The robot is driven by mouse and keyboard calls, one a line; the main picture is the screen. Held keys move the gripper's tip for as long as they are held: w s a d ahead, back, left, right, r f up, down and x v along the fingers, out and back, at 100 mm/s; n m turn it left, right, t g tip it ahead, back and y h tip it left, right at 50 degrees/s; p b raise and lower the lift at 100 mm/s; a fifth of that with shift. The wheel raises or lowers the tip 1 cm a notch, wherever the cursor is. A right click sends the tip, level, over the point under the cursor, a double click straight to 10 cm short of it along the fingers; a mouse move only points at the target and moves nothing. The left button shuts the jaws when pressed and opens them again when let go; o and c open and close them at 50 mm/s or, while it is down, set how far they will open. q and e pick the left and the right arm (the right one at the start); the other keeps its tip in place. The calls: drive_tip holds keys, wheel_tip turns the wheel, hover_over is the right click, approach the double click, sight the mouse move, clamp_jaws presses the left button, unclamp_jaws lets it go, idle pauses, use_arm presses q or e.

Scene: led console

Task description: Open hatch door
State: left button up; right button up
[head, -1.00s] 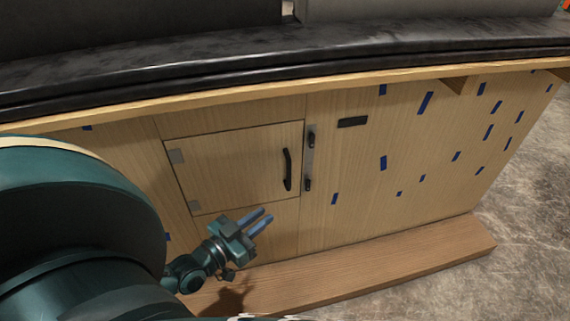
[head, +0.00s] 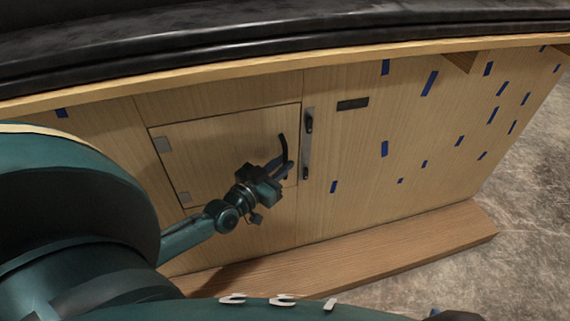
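The hatch door (head: 215,145) is a square wooden panel in the console front. It looks shut, flush with the panel around it. Its hinges are on the left edge. Its dark curved handle (head: 283,145) is near the right edge. My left gripper (head: 279,167) is at the lower part of the handle, with its fingers pointing up and right. The fingers overlap the handle in the head view. I cannot tell whether they touch it or how far apart they are. My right gripper is not in view.
A metal strip with dark latches (head: 307,145) is just right of the door. The dark countertop (head: 300,35) overhangs above. A wooden step (head: 400,245) runs along the base. Concrete floor (head: 535,180) is clear at the right.

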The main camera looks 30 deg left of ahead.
use_arm(q)
drive_tip(key=shift+w+d, duration=0.15)
drive_tip(key=shift+w, duration=0.65)
drive_tip(key=shift+c, duration=0.4)
clamp_jaws()
